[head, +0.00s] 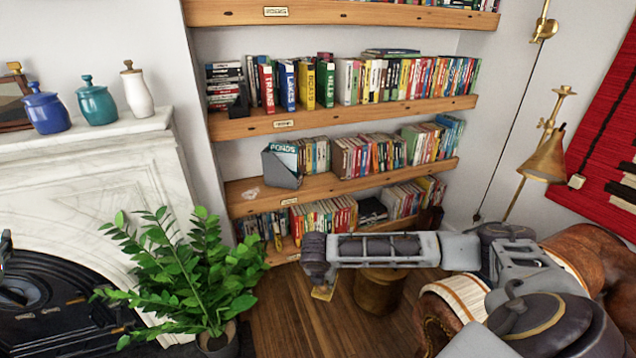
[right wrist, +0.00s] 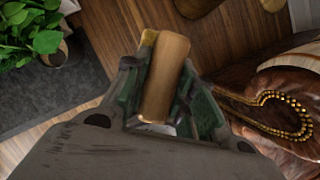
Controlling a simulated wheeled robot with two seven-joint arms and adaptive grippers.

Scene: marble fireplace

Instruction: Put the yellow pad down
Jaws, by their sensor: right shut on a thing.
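The yellow pad (head: 322,293) shows as a small yellow edge under the end of my right arm in the head view, above the wood floor. In the right wrist view a tan wooden-looking piece (right wrist: 166,78) lies between the fingers of my right gripper (right wrist: 168,100), with a yellowish edge of the pad (right wrist: 148,38) beside its far end. My right gripper is shut on it. The gripper's fingers are mostly hidden in the head view by the wrist.
A potted plant (head: 185,270) stands left of my right gripper, by the marble fireplace (head: 90,180). A round wooden stool (head: 380,290) is just to the right, with a brown leather armchair (head: 590,255) beyond. Bookshelves (head: 340,185) stand behind. Bare wood floor (head: 285,325) lies below.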

